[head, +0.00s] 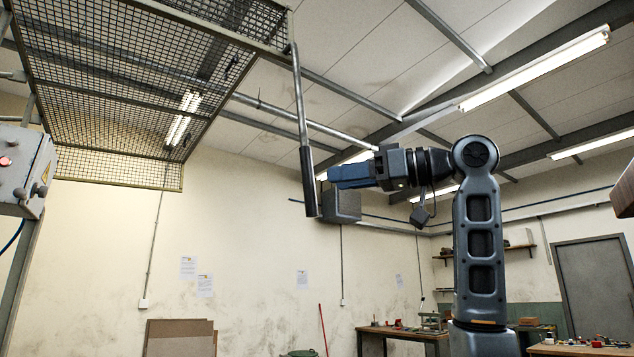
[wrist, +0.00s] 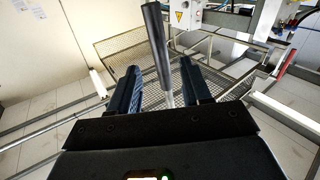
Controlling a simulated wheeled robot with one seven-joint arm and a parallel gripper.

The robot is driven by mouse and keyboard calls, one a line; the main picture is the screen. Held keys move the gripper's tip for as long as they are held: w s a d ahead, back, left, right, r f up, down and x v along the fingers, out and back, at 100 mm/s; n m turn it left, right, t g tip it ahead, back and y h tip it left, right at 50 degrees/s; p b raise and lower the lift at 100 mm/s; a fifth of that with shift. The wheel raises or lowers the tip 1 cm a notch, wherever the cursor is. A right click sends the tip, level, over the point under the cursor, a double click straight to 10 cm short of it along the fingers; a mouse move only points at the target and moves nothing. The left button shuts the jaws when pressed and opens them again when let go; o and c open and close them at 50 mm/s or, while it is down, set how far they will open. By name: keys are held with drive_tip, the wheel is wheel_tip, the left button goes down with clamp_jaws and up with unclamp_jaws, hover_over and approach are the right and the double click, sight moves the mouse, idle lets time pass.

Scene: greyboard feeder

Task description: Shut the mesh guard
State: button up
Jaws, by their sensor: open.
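The mesh guard (head: 110,75) is raised overhead at the upper left in the head view, a dark wire grid in a frame. A metal bar hangs down from its near right corner and ends in a dark grip, the guard's handle (head: 308,180). My gripper (head: 330,173) points left at the handle, at the height of the grip. In the wrist view my gripper (wrist: 159,68) has its two blue fingers apart, with the handle (wrist: 155,38) showing in the gap between them. Whether the handle lies fully between the fingertips or just ahead of them is unclear.
A grey control box (head: 25,170) with a red light stands at the far left. A grey box (head: 341,205) shows behind my gripper. Workbenches (head: 400,334) stand at the lower right, and boards (head: 180,338) lean against the back wall. The air below the guard looks clear.

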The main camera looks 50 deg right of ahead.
drive_tip(key=p, duration=0.2)
hover_over(308, 214)
drive_tip(key=shift+w+d, duration=0.15)
drive_tip(key=shift+d, duration=0.05)
drive_tip(key=shift+c, duration=0.2)
clamp_jaws()
drive_tip(key=shift+f, duration=0.1)
idle(0.3)
